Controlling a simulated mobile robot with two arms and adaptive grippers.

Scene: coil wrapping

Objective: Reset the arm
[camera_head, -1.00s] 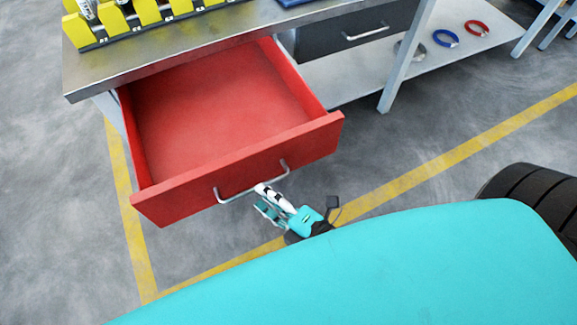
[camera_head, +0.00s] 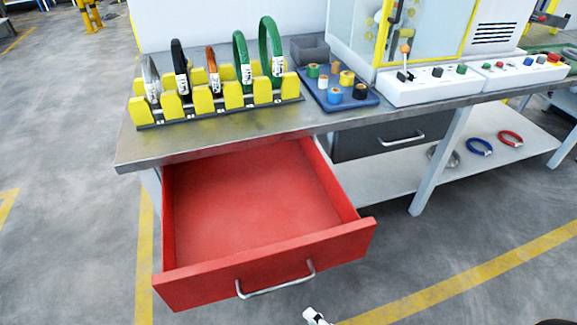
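The red drawer (camera_head: 265,262) under the workbench is pulled open and empty. Its metal handle (camera_head: 276,289) is on the front face. A white finger part of a gripper, which looks like my right one (camera_head: 316,317), shows at the bottom edge, below the right end of the handle and apart from it. The rest of that gripper is out of frame, so its opening is hidden. My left gripper is not in view.
The bench top (camera_head: 224,133) carries a yellow rack (camera_head: 233,98) with several coils, a blue tray (camera_head: 335,103) of tape rolls and a control box (camera_head: 428,87). A closed dark drawer (camera_head: 375,140) is to the right. The open drawer juts over the floor.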

